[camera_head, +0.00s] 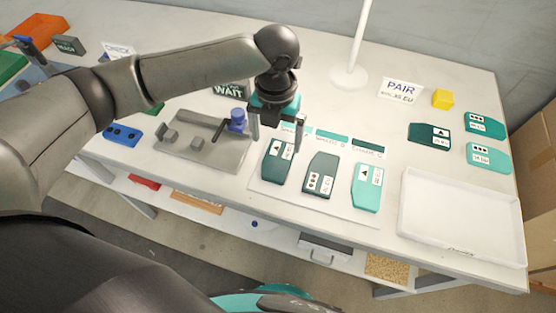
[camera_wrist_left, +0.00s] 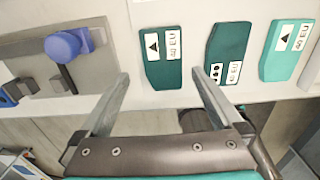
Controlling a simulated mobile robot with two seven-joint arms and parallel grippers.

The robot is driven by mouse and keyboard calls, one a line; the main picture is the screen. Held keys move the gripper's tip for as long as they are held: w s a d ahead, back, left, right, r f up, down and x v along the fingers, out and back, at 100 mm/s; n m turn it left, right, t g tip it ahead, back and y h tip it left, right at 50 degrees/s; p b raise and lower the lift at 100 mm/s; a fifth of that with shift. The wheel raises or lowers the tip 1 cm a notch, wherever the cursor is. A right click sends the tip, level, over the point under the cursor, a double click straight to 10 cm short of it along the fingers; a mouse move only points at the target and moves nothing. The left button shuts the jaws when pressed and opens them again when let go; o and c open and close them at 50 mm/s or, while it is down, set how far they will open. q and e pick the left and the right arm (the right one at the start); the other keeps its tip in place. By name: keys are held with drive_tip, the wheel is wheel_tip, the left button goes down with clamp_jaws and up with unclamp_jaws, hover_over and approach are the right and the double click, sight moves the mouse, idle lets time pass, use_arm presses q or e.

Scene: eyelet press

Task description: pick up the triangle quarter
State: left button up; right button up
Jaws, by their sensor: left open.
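A dark green quarter with a triangle label (camera_head: 273,168) lies at the left of three quarters on a pale board. It also shows in the left wrist view (camera_wrist_left: 158,72), ahead of the fingertips. My left gripper (camera_head: 277,146) is open and empty above this quarter, with its fingers apart on either side in the head view. The middle quarter (camera_head: 318,180) is dark green with a dots label. The right one (camera_head: 366,194) is light teal with a triangle label. My right gripper is not in view.
A grey fixture plate (camera_head: 200,150) with a blue-knobbed lever (camera_head: 237,120) stands just left of the quarters. A white tray (camera_head: 462,253) is at the right front.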

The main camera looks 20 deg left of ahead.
sight(279, 155)
use_arm(q)
drive_tip(key=shift+w+d+f+b, duration=0.15)
drive_tip(key=shift+f+b, duration=0.15)
drive_tip(key=shift+f, duration=1.25)
drive_tip(key=shift+w+d+f+b, duration=0.1)
drive_tip(key=shift+f+b, duration=0.2)
drive_tip(key=shift+f, duration=1.25)
drive_tip(key=shift+c, duration=0.2)
drive_tip(key=c, duration=1.1)
drive_tip(key=shift+r, duration=0.15)
drive_tip(key=shift+c, duration=0.2)
